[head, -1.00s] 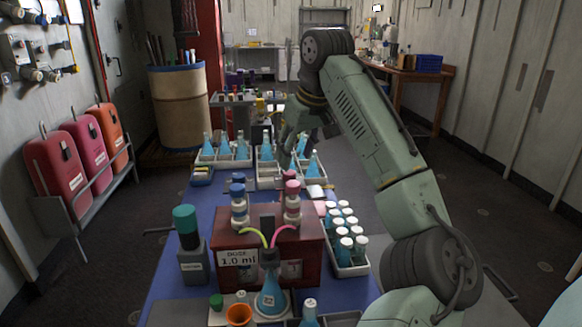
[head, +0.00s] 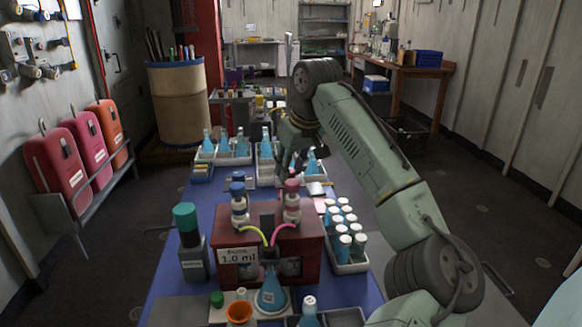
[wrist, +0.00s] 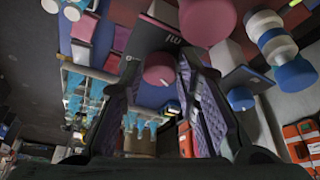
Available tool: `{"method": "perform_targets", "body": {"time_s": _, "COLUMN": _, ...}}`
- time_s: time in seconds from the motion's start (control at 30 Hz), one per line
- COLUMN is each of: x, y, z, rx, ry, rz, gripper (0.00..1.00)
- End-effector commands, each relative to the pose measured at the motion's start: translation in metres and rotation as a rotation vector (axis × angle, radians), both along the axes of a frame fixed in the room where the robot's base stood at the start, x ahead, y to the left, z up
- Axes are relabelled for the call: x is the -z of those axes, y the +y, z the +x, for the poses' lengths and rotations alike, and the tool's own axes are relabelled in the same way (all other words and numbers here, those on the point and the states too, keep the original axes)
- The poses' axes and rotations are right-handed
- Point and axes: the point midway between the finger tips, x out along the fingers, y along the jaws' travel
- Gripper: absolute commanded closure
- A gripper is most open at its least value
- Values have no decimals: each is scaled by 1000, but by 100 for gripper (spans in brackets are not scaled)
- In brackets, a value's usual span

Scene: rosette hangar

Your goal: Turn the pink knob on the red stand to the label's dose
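The red stand (head: 312,257) stands on the blue table, with a white label (head: 237,256) reading 1.0 ml on its near side. A blue-capped bottle (head: 239,207) and a pink-capped bottle (head: 291,208) stand upright on top. In the wrist view a round pink knob (wrist: 160,69) shows on the stand's dark face, with a blue knob (wrist: 240,98) to its right. My gripper (wrist: 158,82) is open, and the pink knob appears between its fingertips; contact cannot be told. In the head view my gripper (head: 287,155) is beyond the stand, partly hidden by my arm.
A blue flask (head: 271,292) stands before the stand, with yellow and pink tubes running to it. A dark bottle with a green cap (head: 190,245) is left. A rack of white-capped vials (head: 350,266) is right. Flask trays (head: 232,155) lie beyond.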

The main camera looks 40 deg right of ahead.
Motion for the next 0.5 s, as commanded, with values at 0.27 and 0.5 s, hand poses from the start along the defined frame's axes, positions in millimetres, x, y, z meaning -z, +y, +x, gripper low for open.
{"method": "perform_targets", "body": {"time_s": 0.27, "x": 0, "y": 0, "z": 0, "rx": 0, "ry": 0, "rz": 0, "gripper": 91}}
{"method": "perform_targets", "body": {"time_s": 0.5, "x": 0, "y": 0, "z": 0, "rx": 0, "ry": 0, "rz": 0, "gripper": 100}}
